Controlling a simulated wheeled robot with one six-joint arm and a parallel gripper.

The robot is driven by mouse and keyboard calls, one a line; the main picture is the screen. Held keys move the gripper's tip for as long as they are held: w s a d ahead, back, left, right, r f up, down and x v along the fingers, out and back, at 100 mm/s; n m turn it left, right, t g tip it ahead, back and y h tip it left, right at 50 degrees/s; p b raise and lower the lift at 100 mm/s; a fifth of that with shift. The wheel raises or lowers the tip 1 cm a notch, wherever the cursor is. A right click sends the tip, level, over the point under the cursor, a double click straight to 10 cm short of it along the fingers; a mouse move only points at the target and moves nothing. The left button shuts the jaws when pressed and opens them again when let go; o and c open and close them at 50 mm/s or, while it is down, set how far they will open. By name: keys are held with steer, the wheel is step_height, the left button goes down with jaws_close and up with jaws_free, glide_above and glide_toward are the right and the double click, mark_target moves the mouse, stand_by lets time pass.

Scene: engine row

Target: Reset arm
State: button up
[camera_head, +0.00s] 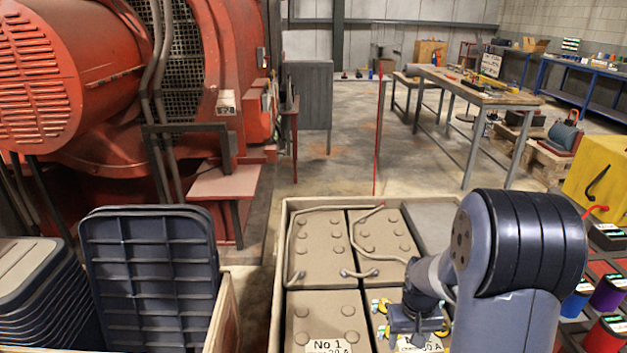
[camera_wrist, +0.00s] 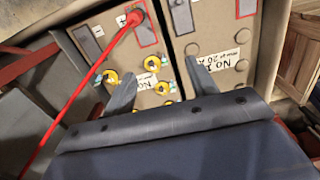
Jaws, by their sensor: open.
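My gripper (camera_head: 418,325) hangs low over the front right of a crate of grey-brown battery-like blocks (camera_head: 322,245), with my arm coming in from the right. In the wrist view my gripper (camera_wrist: 160,88) has its two fingers spread apart, with nothing seen between them. I cannot tell whether the fingertips touch the block.
A wooden-rimmed box at the left holds dark ribbed lids (camera_head: 150,265). A large red machine (camera_head: 70,80) fills the upper left. A workbench (camera_head: 470,88) stands at the back right, and a yellow case (camera_head: 598,175) at the right edge. Open floor (camera_head: 345,165) lies beyond the crate.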

steer(key=shift+w+a+r+p, duration=0.15)
steer(key=shift+a+r+p, duration=0.15)
steer(key=shift+r+p, duration=0.45)
steer(key=shift+w+a+r+p, duration=0.25)
steer(key=shift+r+p, duration=0.3)
steer(key=shift+r, duration=0.4)
steer(key=shift+w+a+r+p, duration=0.1)
steer(key=shift+a+r+p, duration=0.25)
steer(key=shift+r+p, duration=0.4)
steer(key=shift+r, duration=0.1)
steer(key=shift+s, duration=0.1)
